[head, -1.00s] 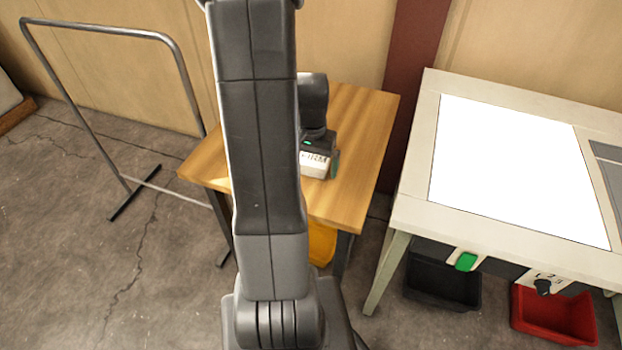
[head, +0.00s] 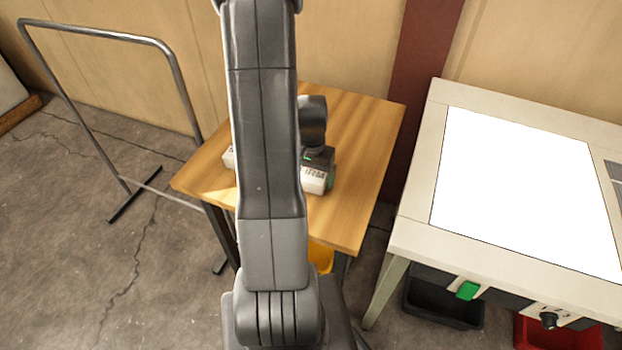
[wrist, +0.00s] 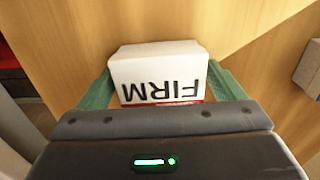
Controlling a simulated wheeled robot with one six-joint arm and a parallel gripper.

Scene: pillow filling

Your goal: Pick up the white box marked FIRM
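The white box marked FIRM (wrist: 158,65) is in the middle of the wrist view, its black lettering upside down above a red stripe. In the head view this box (head: 314,181) is on the wooden table, partly covered by my gripper. My gripper (wrist: 160,75) has one green finger along each side of the box. The fingertips appear to touch its sides. In the head view my gripper (head: 318,166) is directly above and around the box. I see no clear gap between the box and the table.
The wooden table (head: 362,150) has bare room to the right. Another pale box (head: 229,158) shows left of my arm, mostly hidden. A worktable with a white panel (head: 520,185) stands at right, above dark and red bins. A metal rack (head: 95,33) stands at left.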

